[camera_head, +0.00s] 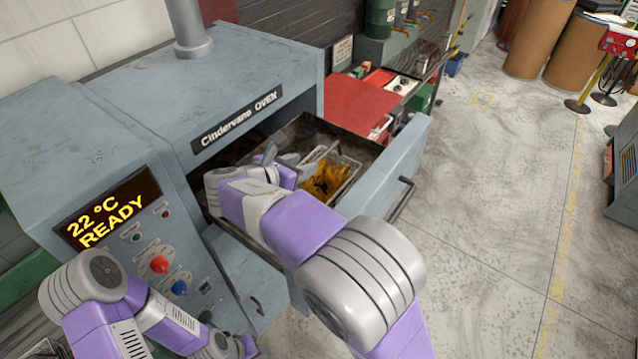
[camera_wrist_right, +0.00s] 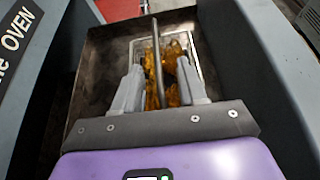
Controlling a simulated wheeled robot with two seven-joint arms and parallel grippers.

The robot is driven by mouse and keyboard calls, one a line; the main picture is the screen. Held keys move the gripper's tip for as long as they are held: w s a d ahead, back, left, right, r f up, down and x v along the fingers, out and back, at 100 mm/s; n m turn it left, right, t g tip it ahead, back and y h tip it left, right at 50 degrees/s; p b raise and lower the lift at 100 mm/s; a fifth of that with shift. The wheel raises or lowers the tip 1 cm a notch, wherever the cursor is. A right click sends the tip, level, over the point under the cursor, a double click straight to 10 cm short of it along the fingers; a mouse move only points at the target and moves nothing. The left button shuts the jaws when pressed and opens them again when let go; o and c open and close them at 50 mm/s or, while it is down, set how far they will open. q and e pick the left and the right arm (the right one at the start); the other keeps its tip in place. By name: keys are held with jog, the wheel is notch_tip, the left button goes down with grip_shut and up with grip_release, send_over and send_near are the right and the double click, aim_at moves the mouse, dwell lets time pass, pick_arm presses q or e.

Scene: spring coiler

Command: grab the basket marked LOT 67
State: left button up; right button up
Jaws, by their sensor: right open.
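A metal basket (camera_head: 349,176) holding orange-gold coiled pieces (camera_head: 325,179) sits in the pulled-out oven drawer (camera_head: 405,150). No LOT mark is readable on it. My right gripper (camera_head: 272,154) is over the drawer at the basket's left side, partly hidden by its own arm. In the right wrist view, its two fingers (camera_wrist_right: 160,62) are apart, with a thin dark bar (camera_wrist_right: 157,70), apparently the basket's handle, between them. The basket (camera_wrist_right: 204,78) shows beyond the fingers. Contact cannot be told. My left arm is low at the left; its gripper's jaws are not clear.
The oven (camera_head: 250,75) with its "22 °C READY" display (camera_head: 108,208) stands at the left. The drawer front has a bar handle (camera_head: 402,200). A red-topped bench (camera_head: 360,103) is behind the drawer. Open floor (camera_head: 490,200) lies to the right.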

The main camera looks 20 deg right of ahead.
aim_at(317, 159)
jog(key=x, duration=0.5)
jog(key=shift+w+f, duration=0.3)
jog(key=shift+f, duration=0.1)
jog(key=shift+w+d+f, duration=0.15)
jog(key=shift+d, duration=0.15)
jog(key=shift+w+d+f, duration=0.25)
jog(key=shift+w+f, duration=0.05)
jog(key=shift+w, duration=0.25)
jog(key=shift+s+r, duration=0.1)
jog(key=shift+s, duration=0.1)
jog(key=shift+c, duration=1.3)
grip_shut()
